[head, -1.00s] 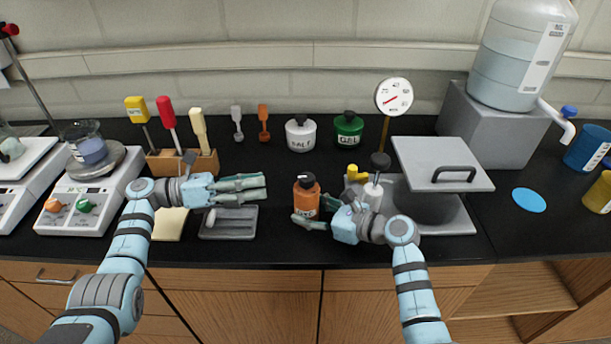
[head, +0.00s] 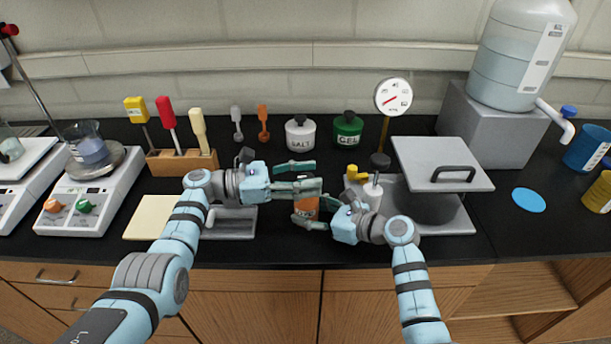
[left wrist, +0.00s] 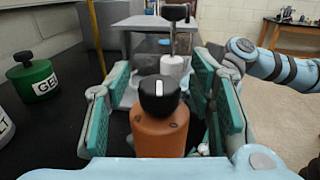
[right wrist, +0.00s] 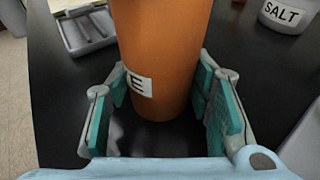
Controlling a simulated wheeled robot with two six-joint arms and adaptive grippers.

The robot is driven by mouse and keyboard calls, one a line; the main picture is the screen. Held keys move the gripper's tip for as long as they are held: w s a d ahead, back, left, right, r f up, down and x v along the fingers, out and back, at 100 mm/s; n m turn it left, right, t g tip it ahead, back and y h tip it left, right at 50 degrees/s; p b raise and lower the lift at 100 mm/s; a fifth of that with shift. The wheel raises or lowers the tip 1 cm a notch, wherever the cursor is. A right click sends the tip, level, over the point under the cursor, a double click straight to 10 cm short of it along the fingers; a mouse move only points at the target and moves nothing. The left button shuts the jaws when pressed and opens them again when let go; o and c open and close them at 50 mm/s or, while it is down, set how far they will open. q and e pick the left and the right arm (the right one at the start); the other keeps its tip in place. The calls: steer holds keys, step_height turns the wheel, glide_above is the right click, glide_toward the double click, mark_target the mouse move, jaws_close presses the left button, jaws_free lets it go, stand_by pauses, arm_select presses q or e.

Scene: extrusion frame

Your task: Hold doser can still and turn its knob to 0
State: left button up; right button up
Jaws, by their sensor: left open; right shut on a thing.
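The doser can is an orange cylinder with a black knob on top. In the head view the can (head: 307,208) stands upright on the black bench, its knob hidden behind my left gripper (head: 318,180). My right gripper (head: 303,218) is shut around the can's body from the right; the right wrist view shows the can (right wrist: 162,50) between its pads (right wrist: 160,110). In the left wrist view the knob (left wrist: 159,96) has a white mark pointing away from me. My left gripper's open fingers (left wrist: 163,85) lie on either side of the knob, not visibly touching it.
A grey tray (head: 235,224) lies left of the can. Salt (head: 300,135) and gel (head: 348,130) jars stand behind.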

arm_select(q)
jaws_close()
steer(key=shift+f+t, duration=0.1)
steer(key=shift+t, duration=0.2)
steer(key=shift+n+t, duration=0.6)
steer(key=shift+n+t+y, duration=1.05)
steer(key=shift+n+t, duration=0.25)
steer(key=shift+t, duration=0.45)
steer(key=shift+n+t+y, duration=1.05)
steer(key=shift+n+t, duration=0.25)
steer(key=shift+t, duration=0.45)
